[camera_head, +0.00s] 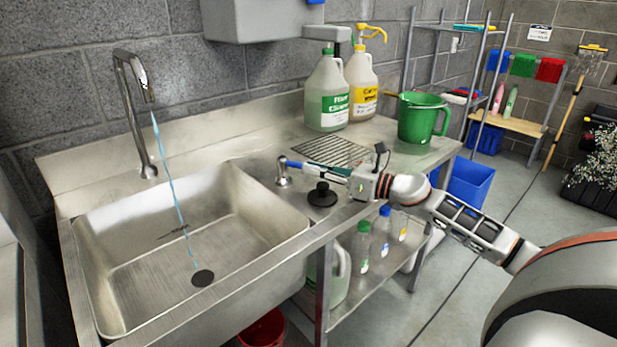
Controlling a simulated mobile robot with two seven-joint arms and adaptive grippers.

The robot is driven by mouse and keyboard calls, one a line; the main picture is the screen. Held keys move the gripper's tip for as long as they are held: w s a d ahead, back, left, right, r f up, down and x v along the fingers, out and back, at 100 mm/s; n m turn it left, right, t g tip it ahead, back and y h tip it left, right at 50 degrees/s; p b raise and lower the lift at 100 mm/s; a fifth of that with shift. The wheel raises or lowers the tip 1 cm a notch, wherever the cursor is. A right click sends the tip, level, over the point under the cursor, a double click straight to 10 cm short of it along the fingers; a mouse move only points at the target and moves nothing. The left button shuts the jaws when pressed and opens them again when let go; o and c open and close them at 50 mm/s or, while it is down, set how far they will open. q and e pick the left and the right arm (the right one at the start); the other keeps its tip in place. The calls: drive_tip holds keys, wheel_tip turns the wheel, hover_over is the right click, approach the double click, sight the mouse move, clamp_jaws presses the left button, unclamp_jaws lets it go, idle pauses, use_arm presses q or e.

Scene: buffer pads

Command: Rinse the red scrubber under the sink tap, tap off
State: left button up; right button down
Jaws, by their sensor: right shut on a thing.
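The tap (134,95) arches over the left of the steel sink (145,260), and a thin blue stream of water (169,178) runs from it to the drain. A small metal tap handle (283,172) stands on the counter right of the basin. My right gripper (300,165) reaches in from the right, low over the counter, and its tips are shut at the tap handle. The fingers look small here, so the exact contact is hard to make out. I cannot see the red scrubber. My left gripper is not in view.
A black sink plug (322,194) sits on the counter below my gripper. A wire rack (330,150) lies behind it. Two jugs (327,95) and a green bucket (421,118) stand at the back right. The basin is otherwise clear.

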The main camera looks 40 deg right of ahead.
drive_tip(key=shift+r, duration=0.3)
drive_tip(key=c, duration=2.1)
unclamp_jaws()
drive_tip(key=shift+f, duration=0.15)
drive_tip(key=shift+f, duration=0.1)
drive_tip(key=shift+s+d+f, duration=0.1)
drive_tip(key=shift+s+d, duration=0.15)
drive_tip(key=shift+s, duration=0.3)
drive_tip(key=v, duration=1)
drive_tip(key=shift+s+d, duration=0.25)
drive_tip(key=shift+s, duration=0.1)
